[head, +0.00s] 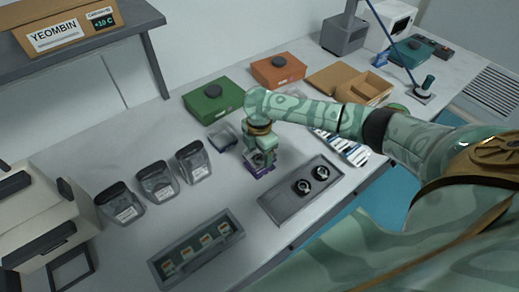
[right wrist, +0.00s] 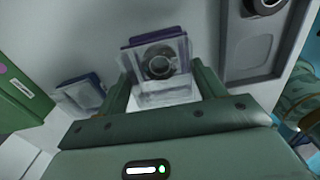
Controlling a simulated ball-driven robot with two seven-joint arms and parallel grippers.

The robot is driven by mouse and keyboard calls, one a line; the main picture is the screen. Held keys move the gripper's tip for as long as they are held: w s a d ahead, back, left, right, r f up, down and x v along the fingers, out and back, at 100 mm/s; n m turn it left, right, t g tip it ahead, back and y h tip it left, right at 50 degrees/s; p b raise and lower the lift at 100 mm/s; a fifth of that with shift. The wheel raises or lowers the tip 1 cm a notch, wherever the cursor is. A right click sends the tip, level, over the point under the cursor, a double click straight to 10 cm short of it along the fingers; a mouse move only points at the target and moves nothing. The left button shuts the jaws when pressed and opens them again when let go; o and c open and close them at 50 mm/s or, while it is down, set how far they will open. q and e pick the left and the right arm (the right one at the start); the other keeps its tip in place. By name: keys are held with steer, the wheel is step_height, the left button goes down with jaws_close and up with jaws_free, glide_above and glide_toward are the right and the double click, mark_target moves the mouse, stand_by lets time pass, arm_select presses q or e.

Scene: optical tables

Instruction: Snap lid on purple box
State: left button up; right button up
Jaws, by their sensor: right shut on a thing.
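The purple box (head: 259,169) stands on the table directly under my right gripper (head: 260,155); its purple rim also shows in the right wrist view (right wrist: 150,37). My right gripper (right wrist: 160,92) is shut on a clear lid (right wrist: 168,91) with a dark round knob. The lid is over the purple box, and I cannot tell whether it is seated on it. The fingers hide part of the box and lid in the head view. My left gripper is not in view.
A small clear-lidded box (head: 222,137) stands just left of my gripper. A grey plate with two black knobs (head: 302,190) lies to the right. Green (head: 213,100) and orange (head: 278,71) boxes stand behind. Several clear bins (head: 157,182) and a grey tray (head: 160,262) are at left and front.

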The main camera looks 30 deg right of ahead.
steer(key=shift+f, duration=0.25)
stand_by(0.4)
steer(key=shift+f+b, duration=0.3)
steer(key=shift+f, duration=0.35)
steer(key=shift+f, duration=0.4)
stand_by(0.4)
steer(key=o, duration=1)
steer(key=shift+r, duration=0.15)
step_height(320, 180, up, 16)
steer(key=p, duration=0.5)
steer(key=shift+p, duration=0.4)
